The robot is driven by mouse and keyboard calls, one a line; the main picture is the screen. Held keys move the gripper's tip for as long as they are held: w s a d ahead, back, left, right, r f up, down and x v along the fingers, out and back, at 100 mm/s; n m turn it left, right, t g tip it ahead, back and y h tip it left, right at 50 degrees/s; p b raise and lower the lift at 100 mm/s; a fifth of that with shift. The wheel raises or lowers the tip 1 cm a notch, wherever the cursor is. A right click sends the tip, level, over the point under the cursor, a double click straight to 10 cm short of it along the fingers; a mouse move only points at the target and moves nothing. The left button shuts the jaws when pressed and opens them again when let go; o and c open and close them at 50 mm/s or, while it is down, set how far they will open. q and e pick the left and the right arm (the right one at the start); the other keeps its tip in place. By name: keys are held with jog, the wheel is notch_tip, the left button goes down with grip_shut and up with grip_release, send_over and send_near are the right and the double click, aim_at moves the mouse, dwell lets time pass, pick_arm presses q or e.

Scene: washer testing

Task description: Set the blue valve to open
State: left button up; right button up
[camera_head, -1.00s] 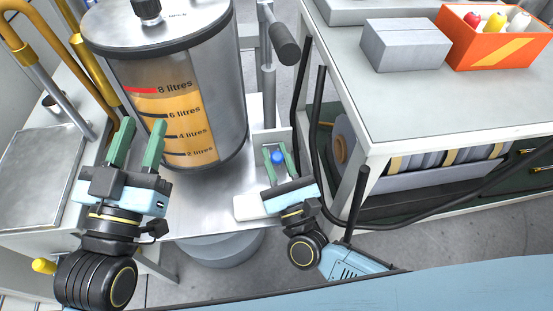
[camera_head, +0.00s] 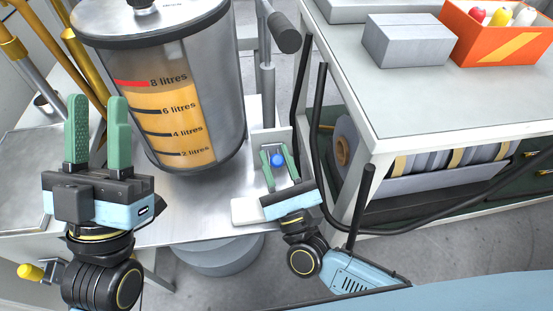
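The blue valve (camera_head: 277,159) shows as a small round blue knob on a light metal block to the right of the tank. My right gripper (camera_head: 278,160) is open, with one green finger on each side of the blue knob; I cannot tell whether either finger touches it. My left gripper (camera_head: 98,132) is open and empty in front of the tank's left side, its green fingers pointing up. The valve's body below the knob is hidden from this angle.
A tank (camera_head: 190,95) marked in litres holds amber liquid up to about 8 litres. Yellow pipes (camera_head: 88,60) stand at the left. A white table (camera_head: 430,105) at the right bears grey boxes and an orange bin (camera_head: 490,35). Black hoses (camera_head: 320,150) hang beside it.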

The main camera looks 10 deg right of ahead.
jog(key=shift+o, duration=1.2)
pick_arm(q)
jog(key=shift+w+d+f+g+p, duration=0.15)
jog(key=shift+w+f+g+p, duration=0.25)
jog(key=shift+w+g+p, duration=0.4)
pick_arm(e)
jog(key=v, duration=1.3)
jog(key=shift+s, duration=0.2)
pick_arm(q)
jog(key=shift+s, duration=0.15)
pick_arm(e)
jog(key=shift+f, duration=0.1)
